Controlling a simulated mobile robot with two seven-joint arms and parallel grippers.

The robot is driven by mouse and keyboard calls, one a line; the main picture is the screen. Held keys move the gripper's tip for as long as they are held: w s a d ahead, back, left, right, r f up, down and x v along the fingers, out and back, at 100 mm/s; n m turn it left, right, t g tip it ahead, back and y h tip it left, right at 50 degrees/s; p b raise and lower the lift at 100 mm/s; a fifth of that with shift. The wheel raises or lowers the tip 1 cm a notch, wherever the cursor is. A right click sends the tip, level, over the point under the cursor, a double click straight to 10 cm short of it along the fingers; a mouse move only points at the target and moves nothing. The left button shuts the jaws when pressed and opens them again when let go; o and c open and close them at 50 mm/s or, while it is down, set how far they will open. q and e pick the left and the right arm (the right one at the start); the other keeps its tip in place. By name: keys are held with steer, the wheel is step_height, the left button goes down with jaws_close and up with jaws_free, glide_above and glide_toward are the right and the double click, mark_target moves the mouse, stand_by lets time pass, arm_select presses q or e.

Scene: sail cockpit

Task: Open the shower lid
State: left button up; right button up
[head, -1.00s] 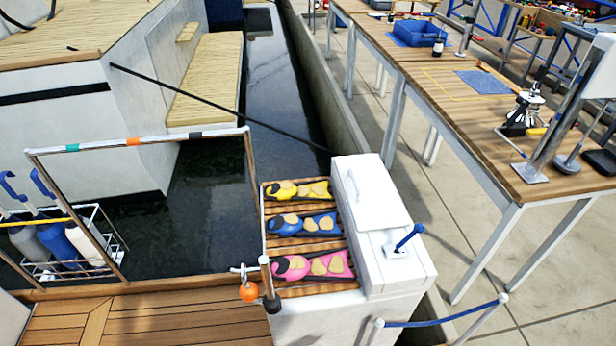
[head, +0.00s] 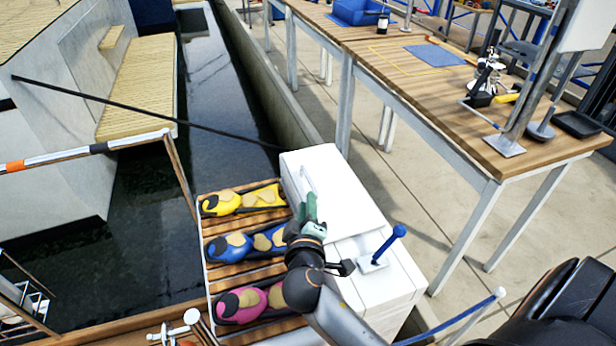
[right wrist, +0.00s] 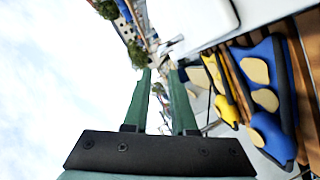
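The white shower lid (head: 335,185) lies flat, shut, on top of a white box (head: 400,290). A white bar handle (head: 307,180) stands along the lid's left side. My right gripper (head: 311,207), with green fingers, is over the lid's left edge, just nearer than the handle. In the right wrist view its two fingers (right wrist: 160,72) are apart with nothing clearly held between them. A white panel, likely the lid (right wrist: 205,18), shows past the fingertips there. I cannot tell whether the fingers touch the handle. My left gripper is not in view.
A blue lever (head: 385,245) stands on the box, just right of my right wrist. A slatted rack (head: 215,278) with yellow, blue and pink gear adjoins the box's left side. A wooden worktable (head: 400,75) stands behind right, across a strip of concrete.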

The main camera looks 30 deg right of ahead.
mark_target(308, 177)
steer(key=x, duration=1.2)
steer(key=shift+f, duration=0.1)
steer(key=shift+a, duration=0.1)
jaws_close()
stand_by(0.9)
